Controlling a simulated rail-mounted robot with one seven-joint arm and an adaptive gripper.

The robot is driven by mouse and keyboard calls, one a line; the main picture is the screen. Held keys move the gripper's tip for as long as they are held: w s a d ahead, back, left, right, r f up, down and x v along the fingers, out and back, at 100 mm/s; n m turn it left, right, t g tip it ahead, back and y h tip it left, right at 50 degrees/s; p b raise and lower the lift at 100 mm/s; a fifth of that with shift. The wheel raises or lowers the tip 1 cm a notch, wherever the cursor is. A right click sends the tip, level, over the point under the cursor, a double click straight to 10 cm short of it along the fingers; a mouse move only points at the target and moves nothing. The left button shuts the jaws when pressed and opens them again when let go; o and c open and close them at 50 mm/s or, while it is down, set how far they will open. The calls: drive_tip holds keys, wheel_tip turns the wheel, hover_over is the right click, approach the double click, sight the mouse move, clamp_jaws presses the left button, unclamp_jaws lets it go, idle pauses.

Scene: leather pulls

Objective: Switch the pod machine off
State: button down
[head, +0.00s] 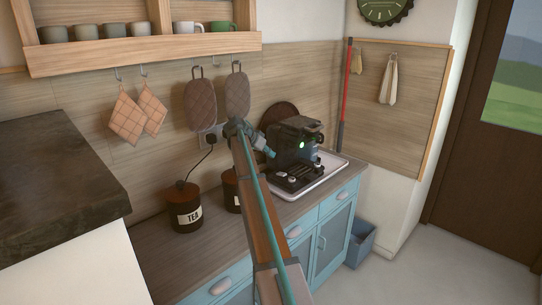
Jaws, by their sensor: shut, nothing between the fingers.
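The black pod machine (294,134) stands on a light tray (334,166) at the right end of the counter. A green light glows on the side of the machine that faces me. My gripper (271,154) is at the machine's left side, left of the green light. It is small in this view, but it looks shut and empty. I cannot tell whether its fingertips touch the machine. My arm hides part of the counter in front.
A dark TEA canister (184,212) and a second canister (231,190) stand left of the machine. A cord runs to a wall socket (211,138). Quilted mitts (201,104) hang under the mug shelf (150,50). A red pole (345,100) leans behind the tray.

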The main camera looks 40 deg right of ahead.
drive_tip(key=p, duration=0.2)
hover_over(281, 174)
drive_tip(key=f, duration=0.5)
drive_tip(key=shift+w+f, duration=0.2)
drive_tip(key=shift+w, duration=0.05)
drive_tip(key=shift+s+a+f+p, duration=0.15)
drive_tip(key=shift+f+p, duration=0.15)
drive_tip(key=shift+f, duration=0.3)
drive_tip(key=shift+s+d+f+p, duration=0.1)
drive_tip(key=shift+f+p, duration=0.15)
drive_tip(key=shift+f, duration=0.35)
drive_tip(key=shift+s+f, duration=0.1)
drive_tip(key=shift+f, duration=0.6)
